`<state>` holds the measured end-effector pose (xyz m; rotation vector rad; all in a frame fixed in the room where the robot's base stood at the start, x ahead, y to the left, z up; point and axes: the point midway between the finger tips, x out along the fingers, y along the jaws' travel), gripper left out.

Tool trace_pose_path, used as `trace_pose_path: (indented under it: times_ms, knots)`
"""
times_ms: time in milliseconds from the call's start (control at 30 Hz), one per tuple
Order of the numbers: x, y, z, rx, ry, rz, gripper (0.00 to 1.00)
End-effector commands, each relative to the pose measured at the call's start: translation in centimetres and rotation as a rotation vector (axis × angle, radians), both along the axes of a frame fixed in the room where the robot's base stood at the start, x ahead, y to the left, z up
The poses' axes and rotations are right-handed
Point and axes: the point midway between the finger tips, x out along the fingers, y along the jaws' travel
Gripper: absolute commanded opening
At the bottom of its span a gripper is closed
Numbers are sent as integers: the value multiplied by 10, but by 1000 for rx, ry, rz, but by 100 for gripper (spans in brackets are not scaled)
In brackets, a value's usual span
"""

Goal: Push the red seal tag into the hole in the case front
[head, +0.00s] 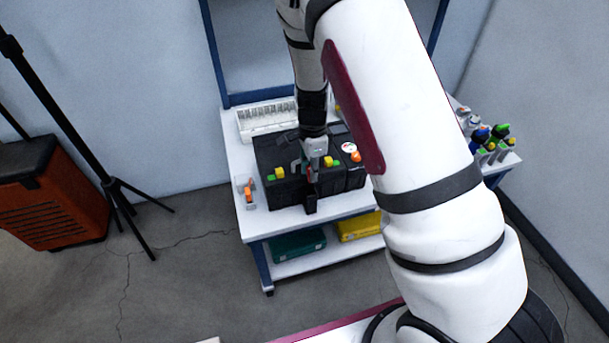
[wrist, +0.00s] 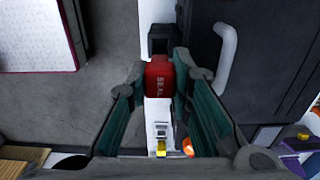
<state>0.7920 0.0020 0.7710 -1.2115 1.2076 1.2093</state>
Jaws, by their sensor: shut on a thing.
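My gripper (head: 309,172) is shut on the red seal tag (wrist: 159,78), which shows between the two fingertips in the wrist view with white "SEAL" lettering on it. The hole in the case front cannot be made out in either view.
A small black block (head: 310,204) stands at the table's front edge, just beyond the tag in the wrist view (wrist: 163,38). An orange-and-grey item (head: 248,193) lies on the table (head: 231,146) at left. A white rack (head: 265,118) stands behind the case.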

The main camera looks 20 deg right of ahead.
Motion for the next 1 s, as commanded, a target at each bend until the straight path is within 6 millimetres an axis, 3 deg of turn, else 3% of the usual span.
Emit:
trace_pose_path:
  times_ms: [167, 600, 1000]
  knots:
    - [1, -2, -4, -1, 1, -2, 9]
    - [1, -2, -36, 0, 1, -3, 9]
    - [1, -2, -37, 0, 0, -2, 9]
